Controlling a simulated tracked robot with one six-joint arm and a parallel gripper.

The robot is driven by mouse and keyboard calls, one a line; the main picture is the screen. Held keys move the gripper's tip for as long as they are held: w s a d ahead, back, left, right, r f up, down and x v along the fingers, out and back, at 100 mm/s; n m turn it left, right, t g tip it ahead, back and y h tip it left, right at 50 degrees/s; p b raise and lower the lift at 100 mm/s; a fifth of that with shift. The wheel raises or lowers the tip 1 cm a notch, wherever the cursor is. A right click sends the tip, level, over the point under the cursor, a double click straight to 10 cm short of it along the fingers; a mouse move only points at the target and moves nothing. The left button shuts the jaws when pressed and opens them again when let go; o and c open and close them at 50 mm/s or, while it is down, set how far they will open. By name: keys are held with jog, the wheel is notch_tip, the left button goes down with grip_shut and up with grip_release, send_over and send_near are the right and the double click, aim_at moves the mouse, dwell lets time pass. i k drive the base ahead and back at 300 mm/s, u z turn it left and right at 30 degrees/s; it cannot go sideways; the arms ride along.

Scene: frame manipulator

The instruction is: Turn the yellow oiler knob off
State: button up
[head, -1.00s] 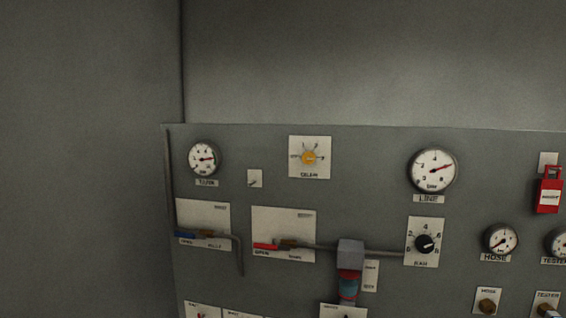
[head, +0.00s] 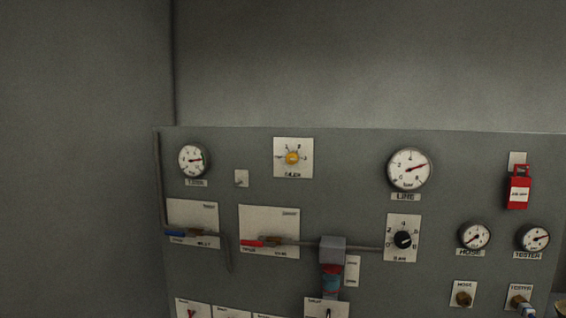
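The yellow oiler knob (head: 292,158) sits on a white square plate (head: 305,172) near the top middle of the grey panel in the head view. Marks and digits ring the knob, and a label too blurred to read for certain lies below it. The knob's exact pointing direction is too small to tell. My gripper is not in view, and nothing covers the knob.
Gauges (head: 193,160) and (head: 409,168) flank the knob. Below are a blue-handled lever (head: 176,234), a red-handled lever (head: 252,243), a grey block (head: 332,249) and a black knob (head: 402,240). A red lockout tag (head: 518,189) hangs at right. The space before the panel looks clear.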

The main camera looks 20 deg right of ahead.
aim_at(292, 158)
jog(key=z, duration=0.05)
jog(key=i, duration=1)
jog(key=u, duration=0.05)
